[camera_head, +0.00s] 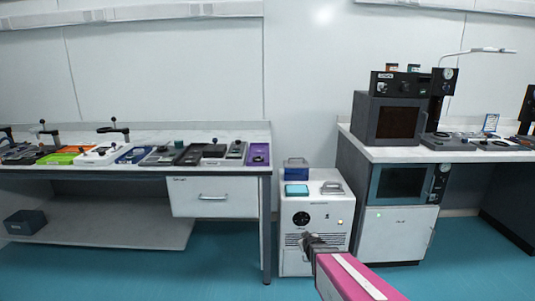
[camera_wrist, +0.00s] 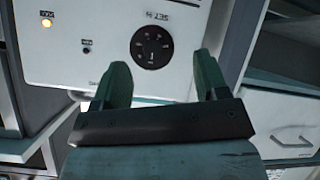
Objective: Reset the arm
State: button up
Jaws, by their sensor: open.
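My gripper (camera_wrist: 160,88) is open and empty in the wrist view, with two dark green fingers spread apart. It faces the front of a white floor cabinet (camera_wrist: 80,20), which bears a black round dial (camera_wrist: 152,47) and a lit yellow lamp (camera_wrist: 46,22). In the head view my pink arm reaches up from the bottom edge, and its dark end overlaps the lower front of the white cabinet (camera_head: 325,222). The fingers are too small there to make out. I cannot tell whether they touch the cabinet.
A teal box (camera_head: 297,190) and a blue box (camera_head: 296,170) sit on the cabinet. A long bench (camera_head: 100,165) with several coloured trays and a drawer (camera_head: 213,197) stands left. A bench (camera_head: 400,154) with an oven (camera_head: 388,120) stands right. The teal floor (camera_head: 215,270) is clear in front.

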jog(key=s+r+m+g, duration=0.2)
jog(key=s+r+g, duration=0.2)
jog(key=s, duration=0.6)
jog(key=s+r+m+g, duration=0.2)
jog(key=s+r+g, duration=0.2)
jog(key=s+g, duration=0.3)
jog(key=s, duration=0.4)
jog(key=shift+s+r+g, duration=0.2)
jog(key=shift+s+g, duration=0.1)
